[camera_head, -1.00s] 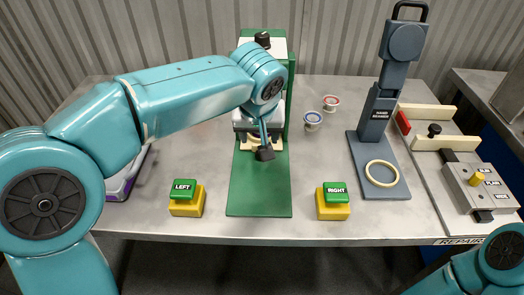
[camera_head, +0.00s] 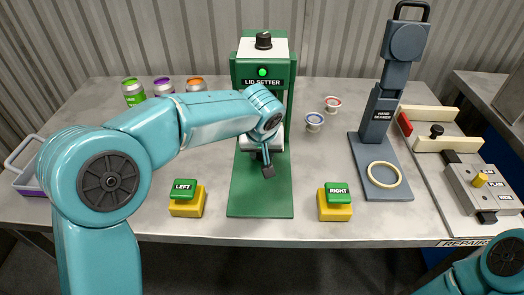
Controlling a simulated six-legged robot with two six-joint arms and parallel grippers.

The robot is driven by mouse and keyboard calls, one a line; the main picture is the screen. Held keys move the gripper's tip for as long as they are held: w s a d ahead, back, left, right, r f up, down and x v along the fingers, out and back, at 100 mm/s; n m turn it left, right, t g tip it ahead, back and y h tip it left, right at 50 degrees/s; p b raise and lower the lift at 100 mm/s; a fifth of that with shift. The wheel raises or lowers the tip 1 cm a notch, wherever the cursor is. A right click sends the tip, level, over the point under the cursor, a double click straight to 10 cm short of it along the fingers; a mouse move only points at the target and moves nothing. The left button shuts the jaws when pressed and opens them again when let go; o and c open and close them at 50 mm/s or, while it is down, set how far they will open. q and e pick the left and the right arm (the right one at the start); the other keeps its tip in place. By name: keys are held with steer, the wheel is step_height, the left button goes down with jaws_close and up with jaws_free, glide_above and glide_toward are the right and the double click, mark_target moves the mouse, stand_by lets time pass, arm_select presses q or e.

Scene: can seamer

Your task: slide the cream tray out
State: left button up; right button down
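The lid setter (camera_head: 263,82) is a green machine with a white top, a black knob and a lit green lamp. A green base plate (camera_head: 260,200) extends from it towards me. I cannot make out the cream tray now; my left arm covers much of the machine's lower opening, where a pale grey part shows. My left gripper (camera_head: 268,171) points down over the green plate, in front of that opening. Its dark tips look like one small block, and I cannot tell whether they are open. My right arm shows at the lower right corner, its gripper out of view.
A yellow LEFT button box (camera_head: 187,207) and RIGHT button box (camera_head: 334,211) flank the plate. Several cans, one being green (camera_head: 133,93), stand behind my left arm. The hand seamer (camera_head: 378,120) stands further right.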

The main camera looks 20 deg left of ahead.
mark_target(260, 216)
arm_select(q)
jaws_close()
steer(key=shift+s+d+f+b, duration=0.1)
steer(key=shift+s+f+b, duration=0.05)
steer(key=shift+s+b, duration=0.2)
steer(key=s+b, duration=0.1)
steer(key=s, duration=0.1)
steer(key=s+d+b, duration=0.1)
steer(key=b, duration=0.1)
steer(key=s+b, duration=0.1)
steer(key=s, duration=0.1)
steer(key=shift+s+d+f, duration=0.2)
steer(key=shift+s+d, duration=0.15)
steer(key=s+b, duration=0.1)
steer(key=s, duration=0.2)
steer(key=s+d+b, duration=0.1)
steer(key=s, duration=0.2)
steer(key=s+d+b, duration=0.1)
steer(key=s, duration=0.2)
steer(key=shift+d+r+b, duration=0.25)
steer(key=shift+b, duration=0.1)
steer(key=shift+s+d, duration=0.15)
steer(key=shift+s, duration=0.45)
